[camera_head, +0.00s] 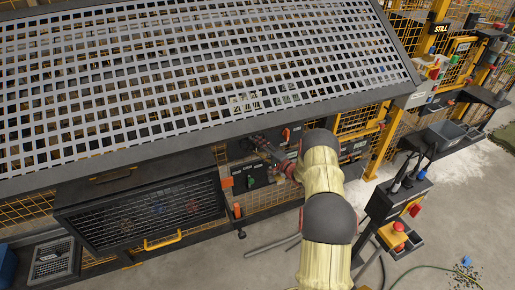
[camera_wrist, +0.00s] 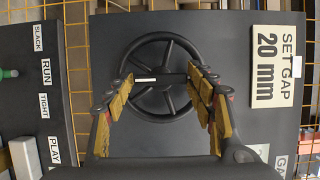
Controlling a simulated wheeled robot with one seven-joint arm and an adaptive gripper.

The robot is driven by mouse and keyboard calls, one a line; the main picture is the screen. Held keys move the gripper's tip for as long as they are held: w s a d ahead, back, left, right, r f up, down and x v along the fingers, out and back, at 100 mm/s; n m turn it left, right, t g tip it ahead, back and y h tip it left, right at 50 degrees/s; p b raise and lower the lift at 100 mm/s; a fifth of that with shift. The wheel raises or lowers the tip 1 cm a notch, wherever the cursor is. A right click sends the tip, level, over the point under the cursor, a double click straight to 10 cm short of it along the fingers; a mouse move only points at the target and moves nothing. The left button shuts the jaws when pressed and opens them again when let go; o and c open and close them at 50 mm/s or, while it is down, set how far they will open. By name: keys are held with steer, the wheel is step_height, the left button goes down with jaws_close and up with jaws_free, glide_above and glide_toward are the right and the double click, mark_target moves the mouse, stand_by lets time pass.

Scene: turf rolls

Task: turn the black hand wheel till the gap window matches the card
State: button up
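The black hand wheel (camera_wrist: 168,47) is in the upper middle of the wrist view, mounted on a dark panel. A short white mark (camera_wrist: 146,80) shows near its hub. My gripper (camera_wrist: 157,76) is open, its gold-padded fingers spread in front of the left and right sides of the wheel. Whether they touch the rim I cannot tell. The card (camera_wrist: 273,66) reads "SET GAP 20 mm", right of the wheel. A label starting "GA" (camera_wrist: 282,166) is cut off at lower right; no gap reading is legible. In the head view my gripper (camera_head: 268,148) is at the machine front.
Left of the wheel is a panel (camera_wrist: 42,115) marked SLACK, RUN, TIGHT and PLAY. In the head view a sloping mesh guard (camera_head: 200,70) hangs above my gripper. A mesh-fronted box (camera_head: 145,212) is at left and a dark post with a red button (camera_head: 398,226) at right.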

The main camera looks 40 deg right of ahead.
steer(key=shift+o, duration=1.1)
steer(key=shift+s, duration=0.1)
steer(key=s+d, duration=0.1)
steer(key=s, duration=1)
steer(key=shift+s+d, duration=0.35)
steer(key=shift+d, duration=0.05)
